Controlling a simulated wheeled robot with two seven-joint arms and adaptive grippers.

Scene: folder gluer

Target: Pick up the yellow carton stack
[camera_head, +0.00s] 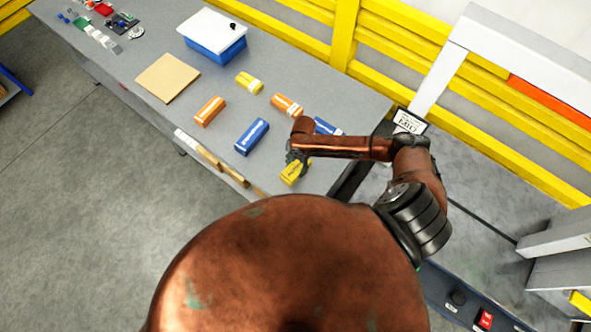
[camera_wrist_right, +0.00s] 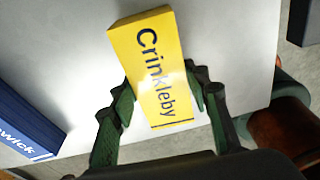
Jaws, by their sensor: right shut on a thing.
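A yellow carton stack (camera_head: 294,174), marked "Crinkleby", is at the front right edge of the grey table. In the right wrist view the stack (camera_wrist_right: 153,62) sits between the green fingers of my right gripper (camera_wrist_right: 160,88), which is shut on its sides. In the head view my right gripper (camera_head: 297,160) is over the stack and hides part of it. I cannot tell whether the stack touches the table or is just above it. A second yellow stack (camera_head: 249,83) lies farther back on the table. My left gripper is not in view.
Blue stacks (camera_head: 252,136) and (camera_head: 327,127) and orange stacks (camera_head: 209,111) and (camera_head: 287,104) lie nearby. A tan board (camera_head: 167,78) and a blue box with white lid (camera_head: 213,35) are farther left. Yellow railings (camera_head: 345,30) run behind the table.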

